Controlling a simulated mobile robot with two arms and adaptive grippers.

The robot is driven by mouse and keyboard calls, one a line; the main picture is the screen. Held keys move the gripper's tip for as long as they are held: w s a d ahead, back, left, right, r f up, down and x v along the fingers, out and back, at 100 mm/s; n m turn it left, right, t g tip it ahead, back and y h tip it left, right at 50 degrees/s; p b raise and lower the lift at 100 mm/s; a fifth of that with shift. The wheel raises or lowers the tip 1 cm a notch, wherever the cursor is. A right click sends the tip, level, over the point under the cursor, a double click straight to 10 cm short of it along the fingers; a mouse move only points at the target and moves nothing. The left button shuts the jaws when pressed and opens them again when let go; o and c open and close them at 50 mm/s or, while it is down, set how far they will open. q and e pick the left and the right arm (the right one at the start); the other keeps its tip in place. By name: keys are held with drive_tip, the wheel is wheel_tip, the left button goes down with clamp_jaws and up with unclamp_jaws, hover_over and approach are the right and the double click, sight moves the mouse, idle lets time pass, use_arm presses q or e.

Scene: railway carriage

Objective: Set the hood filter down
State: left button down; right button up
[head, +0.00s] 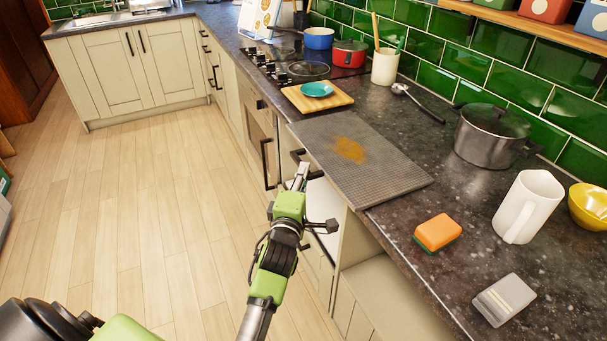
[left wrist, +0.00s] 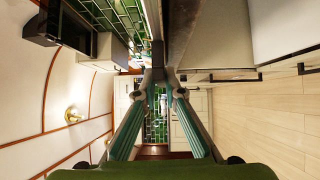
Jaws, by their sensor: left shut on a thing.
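The hood filter (head: 385,181) is a flat grey mesh panel with an orange-brown stain (head: 350,150). In the head view it lies level over the dark worktop, and its left side juts out past the front edge. I cannot tell whether it rests fully on the worktop or is slightly above it. My left gripper (head: 301,174) is at the filter's front-left edge, shut on it. In the left wrist view the fingers (left wrist: 158,76) converge on a thin edge seen end-on. My right gripper is not in view.
A wooden board with a teal dish (head: 317,89) stands behind the filter, near the hob. A ladle (head: 418,100), a lidded pot (head: 490,135), a sponge (head: 438,231), a white jug (head: 529,206) and a scraper-like object (head: 504,299) surround it. An open cabinet (head: 385,295) is below.

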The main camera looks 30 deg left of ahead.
use_arm(q)
drive_tip(key=shift+f+b, duration=0.3)
drive_tip(key=shift+f, duration=0.2)
drive_tip(key=c, duration=2)
unclamp_jaws()
drive_tip(key=shift+c, duration=0.2)
drive_tip(key=shift+f, duration=0.1)
drive_tip(key=c, duration=0.4)
drive_tip(key=shift+s, duration=0.15)
